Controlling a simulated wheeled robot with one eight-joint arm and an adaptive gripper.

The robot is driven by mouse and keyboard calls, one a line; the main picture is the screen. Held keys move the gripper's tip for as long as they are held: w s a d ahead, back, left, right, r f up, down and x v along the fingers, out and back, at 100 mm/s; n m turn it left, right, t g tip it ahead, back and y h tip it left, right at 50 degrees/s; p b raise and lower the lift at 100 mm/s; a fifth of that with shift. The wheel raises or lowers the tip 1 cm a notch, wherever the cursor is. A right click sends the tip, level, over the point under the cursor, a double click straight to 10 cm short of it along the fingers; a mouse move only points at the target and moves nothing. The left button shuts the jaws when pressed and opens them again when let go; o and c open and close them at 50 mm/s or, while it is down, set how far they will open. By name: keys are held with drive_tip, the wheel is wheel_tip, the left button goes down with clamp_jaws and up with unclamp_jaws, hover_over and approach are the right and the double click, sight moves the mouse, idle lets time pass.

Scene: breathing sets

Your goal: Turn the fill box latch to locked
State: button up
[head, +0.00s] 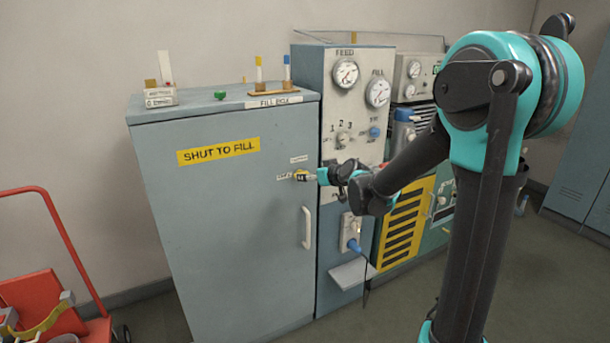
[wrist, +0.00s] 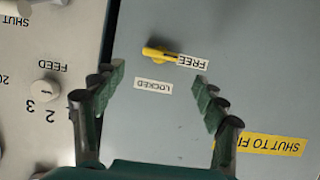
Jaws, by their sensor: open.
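The fill box (head: 235,215) is a grey-blue cabinet with its door closed. Its small yellow latch (head: 301,175) is on the door's upper right, and in the upside-down wrist view the latch (wrist: 160,53) lies sideways with its end at the FREE label (wrist: 193,62). The LOCKED label (wrist: 153,86) is below the latch in the wrist view, above it in the head view. My gripper (wrist: 160,85) is open and empty, its green-padded fingers spread to either side of LOCKED. In the head view my gripper (head: 325,175) is close to the latch's right side.
A white door handle (head: 307,228) is below the latch. The panel with the FEED gauge (head: 345,73) and selector knob (head: 343,139) stands right beside the fill box. A small rack (head: 273,88) and a green knob (head: 220,95) are on top. A red cart (head: 50,300) is at lower left.

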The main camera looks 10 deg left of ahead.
drive_tip(key=x, duration=0.6)
drive_tip(key=shift+a, duration=0.1)
drive_tip(key=c, duration=1.1)
